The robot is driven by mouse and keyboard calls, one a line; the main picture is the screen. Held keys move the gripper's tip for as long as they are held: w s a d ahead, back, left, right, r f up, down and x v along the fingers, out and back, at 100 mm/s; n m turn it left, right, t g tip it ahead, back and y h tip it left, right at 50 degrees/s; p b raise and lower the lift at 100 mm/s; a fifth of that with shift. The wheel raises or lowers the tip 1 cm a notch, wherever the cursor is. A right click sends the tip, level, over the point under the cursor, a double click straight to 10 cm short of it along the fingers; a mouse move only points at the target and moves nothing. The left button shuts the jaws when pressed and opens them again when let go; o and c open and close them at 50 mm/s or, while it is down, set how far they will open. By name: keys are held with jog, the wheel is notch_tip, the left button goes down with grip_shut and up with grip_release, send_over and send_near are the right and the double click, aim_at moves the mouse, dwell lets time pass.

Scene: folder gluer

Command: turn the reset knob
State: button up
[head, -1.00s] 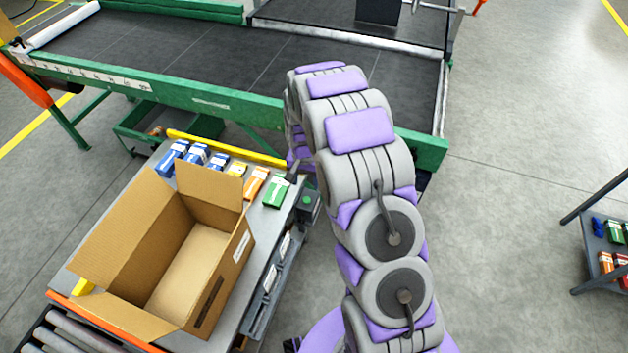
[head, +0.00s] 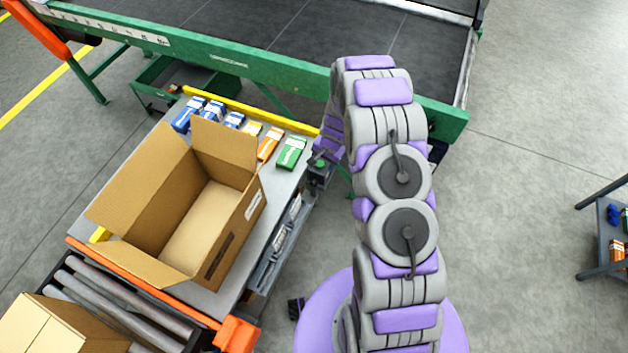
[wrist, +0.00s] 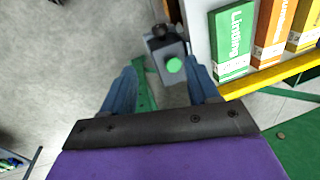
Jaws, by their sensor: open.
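A small grey control box (wrist: 168,48) shows in the wrist view, just beyond and between my fingers. It has a round green button (wrist: 174,65) on its near face and a dark knob (wrist: 160,30) at its far end. No label is readable, so I cannot tell for certain which one is the reset knob. My gripper (wrist: 163,78) is open, with one blue finger on each side and nothing held. The right finger is close beside the box; contact cannot be told. In the head view the control box (head: 319,169) sits at the table's right edge, partly behind my gripper.
An open cardboard box (head: 205,220) stands on the table (head: 225,299). Several small cartons, including a green one (head: 291,153), line the table's far edge by a yellow rail (head: 262,113). A green-framed conveyor (head: 250,72) lies beyond.

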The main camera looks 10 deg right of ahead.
aim_at(314, 182)
jog(key=f+b, duration=0.1)
jog(key=f, duration=0.4)
jog(key=w+a+f+b, duration=0.1)
jog(key=f, duration=0.4)
jog(key=w+a+f+b, duration=0.1)
jog(key=f, duration=0.4)
jog(key=shift+a+f, duration=0.15)
jog(key=shift+w+a+f+b, duration=0.15)
jog(key=shift+f+b, duration=0.25)
jog(key=shift+f, duration=0.3)
jog(key=c, duration=1)
